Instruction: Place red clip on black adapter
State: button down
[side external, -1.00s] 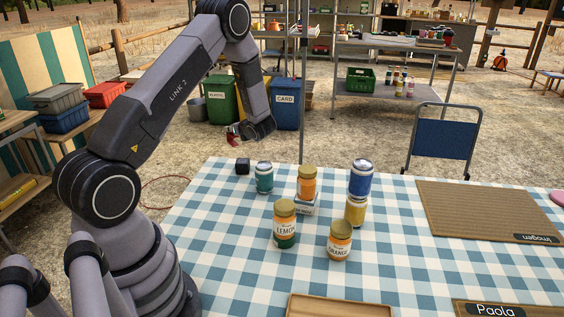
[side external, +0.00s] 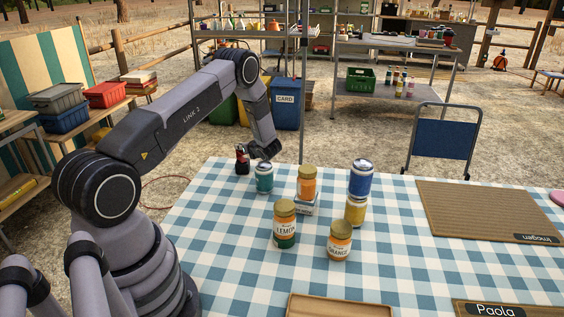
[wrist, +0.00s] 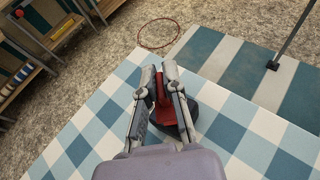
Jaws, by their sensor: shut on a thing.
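My gripper (side external: 243,152) is at the far left corner of the checked table, pointing down. In the wrist view, my gripper (wrist: 160,82) is shut on the red clip (wrist: 163,108), which sits between the two fingers. The black adapter (side external: 242,168) stands on the cloth directly below the gripper. In the wrist view a dark shape (wrist: 185,120) shows right behind the clip. I cannot tell whether clip and adapter touch, as the fingers hide the place.
A teal can (side external: 264,177) stands close to the right of the adapter. The cloth's left front is clear.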

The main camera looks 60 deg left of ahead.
jog(key=shift+f, duration=0.1)
jog(key=c, duration=1.2)
grip_release()
jog(key=shift+c, duration=0.2)
